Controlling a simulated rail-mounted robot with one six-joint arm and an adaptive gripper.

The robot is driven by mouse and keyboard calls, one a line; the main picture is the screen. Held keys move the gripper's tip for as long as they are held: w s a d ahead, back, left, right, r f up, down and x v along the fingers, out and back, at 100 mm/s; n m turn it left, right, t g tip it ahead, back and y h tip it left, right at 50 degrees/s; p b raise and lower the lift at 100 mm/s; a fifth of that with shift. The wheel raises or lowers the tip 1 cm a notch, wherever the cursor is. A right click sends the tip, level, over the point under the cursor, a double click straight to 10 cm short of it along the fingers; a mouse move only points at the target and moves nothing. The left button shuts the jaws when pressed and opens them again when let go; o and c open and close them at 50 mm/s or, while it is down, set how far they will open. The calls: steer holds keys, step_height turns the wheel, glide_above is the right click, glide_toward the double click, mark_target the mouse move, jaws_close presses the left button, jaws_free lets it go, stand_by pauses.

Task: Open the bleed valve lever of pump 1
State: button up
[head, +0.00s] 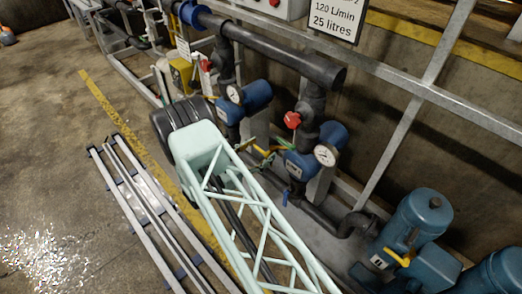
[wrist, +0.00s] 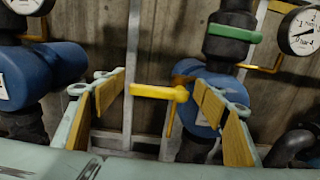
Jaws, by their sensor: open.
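In the wrist view a yellow lever (wrist: 158,92) lies roughly level, with a yellow stem bending down at its right end. My gripper (wrist: 162,86) is open, with one tan-padded finger on each side of the lever. The lever shows between the fingers; I cannot tell its depth from the fingertips, and I see no clear contact. A blue pump body (wrist: 204,92) stands behind the right finger. I cannot read which pump is number 1.
A gauge (wrist: 300,32) and a green-handled valve (wrist: 235,32) are at the upper right of the wrist view. Another blue pump (wrist: 55,72) is at left. In the head view, a red valve handle (head: 292,120) and metal rails (head: 440,98) stand near; floor at left is partly clear.

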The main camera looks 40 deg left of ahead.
steer(key=c, duration=1.2)
